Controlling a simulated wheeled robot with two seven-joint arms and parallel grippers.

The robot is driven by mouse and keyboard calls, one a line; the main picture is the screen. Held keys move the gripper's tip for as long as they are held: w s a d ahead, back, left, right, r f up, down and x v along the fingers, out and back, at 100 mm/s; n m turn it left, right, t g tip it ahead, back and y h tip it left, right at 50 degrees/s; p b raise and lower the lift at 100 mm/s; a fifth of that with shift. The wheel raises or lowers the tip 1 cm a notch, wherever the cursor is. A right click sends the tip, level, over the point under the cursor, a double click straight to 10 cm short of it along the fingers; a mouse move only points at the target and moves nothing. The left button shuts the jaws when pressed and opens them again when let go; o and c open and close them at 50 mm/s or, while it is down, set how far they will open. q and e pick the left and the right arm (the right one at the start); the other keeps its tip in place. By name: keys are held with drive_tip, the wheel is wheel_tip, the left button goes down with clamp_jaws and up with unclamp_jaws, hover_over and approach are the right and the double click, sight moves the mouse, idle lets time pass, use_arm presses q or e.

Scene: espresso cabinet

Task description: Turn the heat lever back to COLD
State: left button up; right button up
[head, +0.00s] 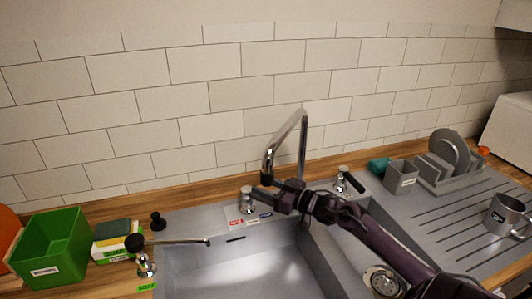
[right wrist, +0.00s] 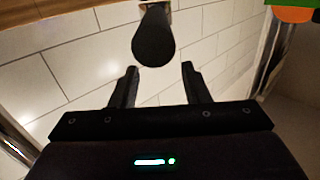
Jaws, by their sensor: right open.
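The heat lever (head: 248,203) is a chrome post on the sink's back ledge, left of the tap. A label strip with red and blue parts (head: 250,219) lies in front of it. My right gripper (head: 265,192) is right beside the lever, its arm coming in from the lower right. In the right wrist view a round-ended black handle (right wrist: 154,38) stands just beyond the open fingertips (right wrist: 160,68), roughly centred on the gap. Contact cannot be made out. The lever's own handle is largely hidden by the gripper in the head view. My left gripper is not in view.
The tall chrome tap (head: 302,145) stands just behind my right gripper. A second chrome control with a black handle (head: 353,183) is to its right. A soap pump (head: 146,265), green bin (head: 50,250) and sponges (head: 113,230) are left; a dish rack (head: 440,180) and mug (head: 503,214) right.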

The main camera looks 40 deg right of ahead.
wheel_tip(320, 180, up, 15)
drive_tip(key=b, duration=0.2)
idle(0.6)
